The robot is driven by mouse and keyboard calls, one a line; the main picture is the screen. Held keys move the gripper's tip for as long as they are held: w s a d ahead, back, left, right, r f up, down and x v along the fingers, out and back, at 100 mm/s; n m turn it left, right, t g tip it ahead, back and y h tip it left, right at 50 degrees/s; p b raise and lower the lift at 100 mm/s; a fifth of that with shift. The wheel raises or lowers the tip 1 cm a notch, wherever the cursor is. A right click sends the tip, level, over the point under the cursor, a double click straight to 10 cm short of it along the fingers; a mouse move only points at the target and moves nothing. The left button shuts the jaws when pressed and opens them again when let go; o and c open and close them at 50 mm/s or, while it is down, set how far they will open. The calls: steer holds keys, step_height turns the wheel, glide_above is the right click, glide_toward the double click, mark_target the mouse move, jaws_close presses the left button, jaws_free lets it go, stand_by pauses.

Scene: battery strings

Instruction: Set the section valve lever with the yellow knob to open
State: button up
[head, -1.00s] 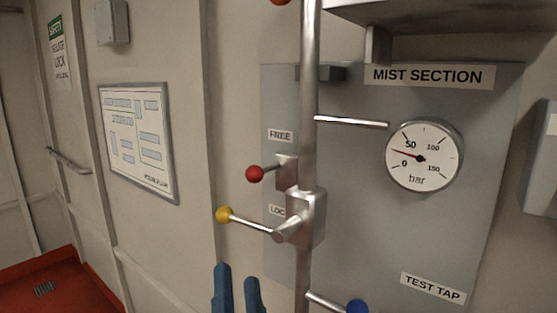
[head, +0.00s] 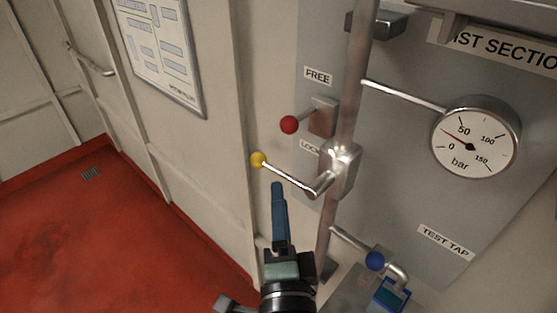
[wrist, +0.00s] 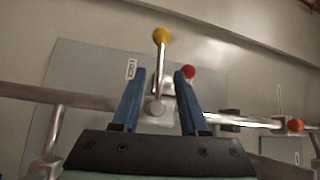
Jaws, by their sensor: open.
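The section valve lever is a bent metal rod (head: 290,180) ending in a yellow knob (head: 258,159), coming off a valve body (head: 341,165) on the vertical pipe. It points left in the head view. My gripper (head: 279,187) is just below the lever, blue fingers pointing up; one finger hides the other there. In the wrist view my gripper (wrist: 160,72) is open, and the lever (wrist: 160,62) with its yellow knob (wrist: 162,35) shows between and beyond the two fingertips. I cannot tell whether the fingers touch it.
A red knob (head: 289,124) is on a latch just above, between the FREE (head: 318,76) and LOCK labels. A blue knob (head: 375,261) is on the test tap, lower right. A pressure gauge (head: 475,138) is at right. The space left of the lever is clear.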

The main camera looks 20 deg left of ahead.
mark_target(278, 172)
steer(key=p+x, duration=0.1)
steer(key=x, duration=0.6)
steer(key=shift+w+p, duration=0.1)
steer(key=shift+p, duration=0.2)
jaws_close()
stand_by(1.1)
